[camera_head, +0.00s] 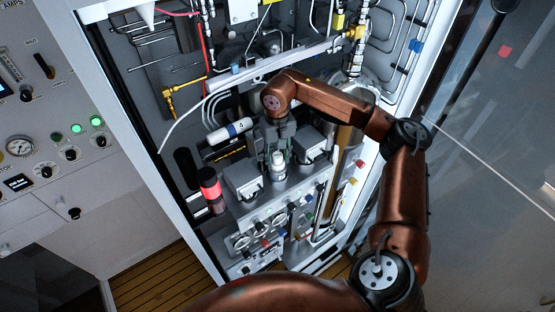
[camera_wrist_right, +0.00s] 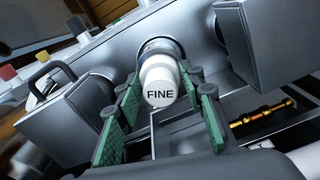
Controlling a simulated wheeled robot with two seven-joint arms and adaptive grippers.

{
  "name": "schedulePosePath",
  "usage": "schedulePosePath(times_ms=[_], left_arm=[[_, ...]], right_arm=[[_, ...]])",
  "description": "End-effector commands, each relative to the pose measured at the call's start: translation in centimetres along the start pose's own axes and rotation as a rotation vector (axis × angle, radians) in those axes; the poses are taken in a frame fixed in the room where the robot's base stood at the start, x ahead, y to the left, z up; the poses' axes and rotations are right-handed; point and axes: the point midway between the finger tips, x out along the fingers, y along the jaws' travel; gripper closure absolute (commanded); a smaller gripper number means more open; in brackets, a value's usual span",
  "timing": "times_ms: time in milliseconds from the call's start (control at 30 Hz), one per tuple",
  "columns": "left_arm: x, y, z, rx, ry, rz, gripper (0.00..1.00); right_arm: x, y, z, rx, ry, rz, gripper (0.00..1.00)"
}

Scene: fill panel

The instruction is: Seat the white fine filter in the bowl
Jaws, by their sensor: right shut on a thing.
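The white fine filter (camera_head: 278,160) is in the middle of the open cabinet. In the right wrist view its end, lettered FINE, faces the camera (camera_wrist_right: 160,93). My right gripper (camera_head: 279,152) is shut on the filter, with its green-padded fingers (camera_wrist_right: 160,110) on either side of it. A round grey metal rim, which looks like the bowl (camera_wrist_right: 161,45), shows behind the filter's far end. The filter is in line with it, but how deep it sits inside cannot be told. My left gripper is not in view.
Grey box-shaped housings (camera_head: 243,180) flank the filter closely, one on each side (camera_head: 313,146). Gauges and knobs (camera_head: 262,232) are below.

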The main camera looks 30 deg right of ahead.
Motion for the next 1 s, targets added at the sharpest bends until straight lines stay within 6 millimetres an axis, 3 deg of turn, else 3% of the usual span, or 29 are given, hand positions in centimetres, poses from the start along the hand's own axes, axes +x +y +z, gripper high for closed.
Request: schedulePosePath(times_ms=[200, 233, 467, 767, 833, 1000], left_arm=[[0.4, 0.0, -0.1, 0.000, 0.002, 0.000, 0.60], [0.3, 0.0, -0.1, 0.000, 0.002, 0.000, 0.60], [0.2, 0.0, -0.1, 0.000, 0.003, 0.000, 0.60], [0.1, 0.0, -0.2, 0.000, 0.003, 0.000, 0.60], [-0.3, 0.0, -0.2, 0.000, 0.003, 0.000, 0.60], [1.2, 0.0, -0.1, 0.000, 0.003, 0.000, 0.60]], right_arm=[[0.4, 0.0, 0.0, 0.000, 0.000, 0.000, 0.90], [0.3, 0.0, 0.0, 0.000, 0.000, 0.000, 0.62], [0.3, 0.0, 0.0, 0.000, 0.000, 0.000, 0.46], [0.1, 0.0, 0.0, 0.000, 0.000, 0.000, 0.46], [-0.3, 0.0, 0.0, 0.000, 0.000, 0.000, 0.46], [-2.7, 0.0, -0.1, 0.000, 0.005, -0.001, 0.46]])
